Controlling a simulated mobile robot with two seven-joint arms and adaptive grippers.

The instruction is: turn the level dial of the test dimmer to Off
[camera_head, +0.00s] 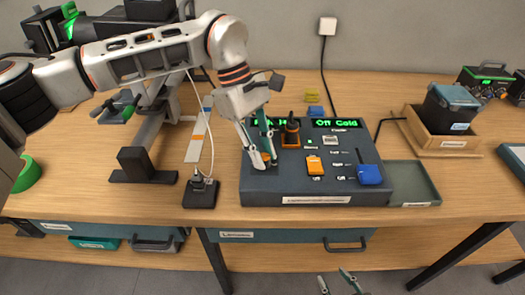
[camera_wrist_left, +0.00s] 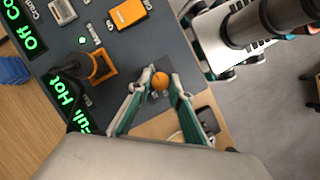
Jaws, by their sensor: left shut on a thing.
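A dark lighting console (camera_head: 262,190) stands on the table. My left gripper (camera_head: 268,160) reaches down over its front left part. In the left wrist view, my left fingers (camera_wrist_left: 160,88) are shut on a round orange knob (camera_wrist_left: 160,81), one finger on each side. The knob sits on a dark square plate; any pointer or Off mark on it is hidden or too small to read. My right gripper (camera_head: 342,284) is open and empty at the bottom, in front of the table.
The console also has an orange-framed black lever (camera_head: 291,133), an orange switch (camera_head: 314,165), a blue-based lever (camera_head: 369,173) and green lettering (camera_head: 335,123). A small dark box (camera_head: 201,193) with a cable stands left. A shallow tray (camera_head: 412,183) lies right.

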